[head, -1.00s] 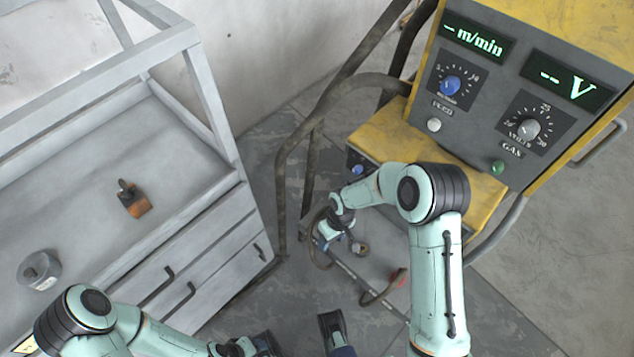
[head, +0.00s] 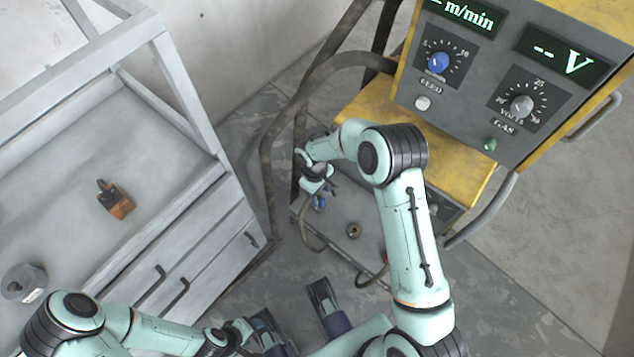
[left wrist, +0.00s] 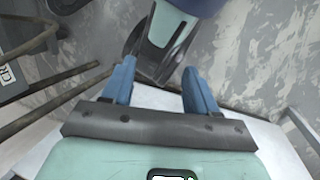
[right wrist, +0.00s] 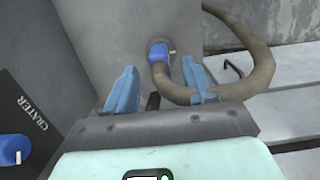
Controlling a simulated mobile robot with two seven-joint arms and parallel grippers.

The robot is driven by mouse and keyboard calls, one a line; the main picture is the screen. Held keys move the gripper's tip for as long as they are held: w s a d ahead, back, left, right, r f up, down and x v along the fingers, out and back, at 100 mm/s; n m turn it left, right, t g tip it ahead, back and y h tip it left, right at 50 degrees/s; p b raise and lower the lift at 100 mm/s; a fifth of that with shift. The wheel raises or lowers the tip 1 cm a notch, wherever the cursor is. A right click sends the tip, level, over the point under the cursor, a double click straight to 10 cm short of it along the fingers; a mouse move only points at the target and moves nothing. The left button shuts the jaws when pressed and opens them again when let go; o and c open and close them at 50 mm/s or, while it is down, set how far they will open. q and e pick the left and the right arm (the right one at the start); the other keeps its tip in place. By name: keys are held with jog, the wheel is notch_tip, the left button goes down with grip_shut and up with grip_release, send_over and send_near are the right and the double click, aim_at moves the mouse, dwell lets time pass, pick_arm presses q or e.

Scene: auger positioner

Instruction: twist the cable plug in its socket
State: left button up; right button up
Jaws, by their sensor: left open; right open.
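The blue cable plug (right wrist: 161,66) sits at the round socket (right wrist: 157,46) on a grey panel in the right wrist view. A brown-grey cable (right wrist: 262,62) loops from it to the right and back across the right finger. My right gripper (right wrist: 160,88) is open, its blue fingers on either side of the plug's line, with the plug ahead of the gap and not clasped. In the head view my right gripper (head: 322,197) is low beside the yellow machine, and its arm hides part of that area. My left gripper (left wrist: 160,88) is open and empty, low over the floor.
The yellow and grey welding machine (head: 470,130) stands at the right. A dark panel marked CRATER with a blue knob (right wrist: 14,148) lies left of the right gripper. A grey workbench (head: 70,150) stands at the left. A brass-coloured fitting (head: 353,231) shows below the right gripper.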

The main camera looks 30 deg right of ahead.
aim_at(320, 200)
jog(key=shift+s+d+f+b, duration=0.1)
jog(key=shift+s+f+b, duration=0.05)
jog(key=shift+f, duration=1)
jog(key=shift+s+d+f+b, duration=0.1)
jog(key=shift+f+b, duration=0.05)
jog(key=shift+f, duration=1)
jog(key=shift+a, duration=0.1)
grip_shut()
jog(key=m, duration=0.5)
jog(key=shift+y, duration=0.3)
